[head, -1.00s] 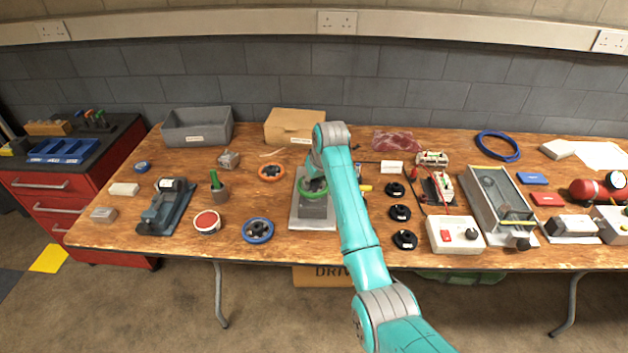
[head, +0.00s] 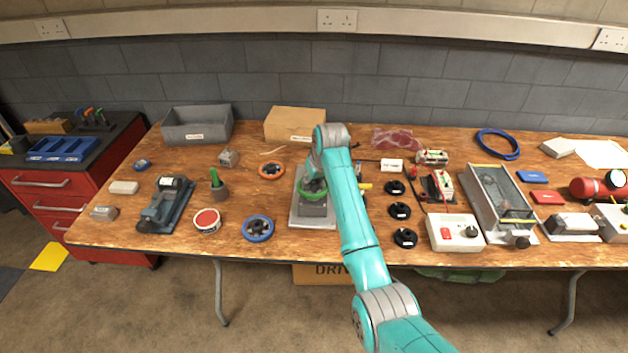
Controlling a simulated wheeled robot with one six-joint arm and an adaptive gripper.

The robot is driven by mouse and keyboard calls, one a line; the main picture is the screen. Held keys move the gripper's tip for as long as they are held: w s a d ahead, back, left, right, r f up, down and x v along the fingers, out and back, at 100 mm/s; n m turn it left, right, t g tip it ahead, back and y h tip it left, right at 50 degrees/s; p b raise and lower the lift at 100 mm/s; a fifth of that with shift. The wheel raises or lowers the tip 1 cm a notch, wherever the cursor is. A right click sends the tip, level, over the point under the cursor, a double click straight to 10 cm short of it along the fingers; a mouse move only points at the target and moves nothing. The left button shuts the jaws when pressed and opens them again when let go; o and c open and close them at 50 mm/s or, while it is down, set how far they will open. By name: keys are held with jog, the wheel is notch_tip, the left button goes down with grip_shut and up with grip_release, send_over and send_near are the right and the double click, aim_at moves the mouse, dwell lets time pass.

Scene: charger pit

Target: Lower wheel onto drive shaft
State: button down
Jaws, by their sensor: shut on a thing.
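A green-rimmed wheel (head: 313,195) is over the grey drive block (head: 313,209), which stands on a light metal baseplate (head: 298,222). My gripper (head: 312,182) points down at the wheel and is shut on it. The arm link hides the fingers in part and the wheel's right side. The drive shaft is hidden under the wheel. I cannot tell whether the wheel rests on the block or is slightly above it.
An orange wheel (head: 271,170) and a blue wheel (head: 258,228) lie left of the baseplate. Several black hubs, one of them here (head: 400,211), stand to the right. A cardboard box (head: 295,124) and grey bin (head: 197,124) are behind. Bare wood shows at front left.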

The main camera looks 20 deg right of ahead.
jog(key=shift+f, duration=1.05)
dwell(0.7)
jog(key=c, duration=0.7)
grip_release()
jog(key=c, duration=0.3)
jog(key=shift+c, duration=0.2)
jog(key=shift+r, duration=3)
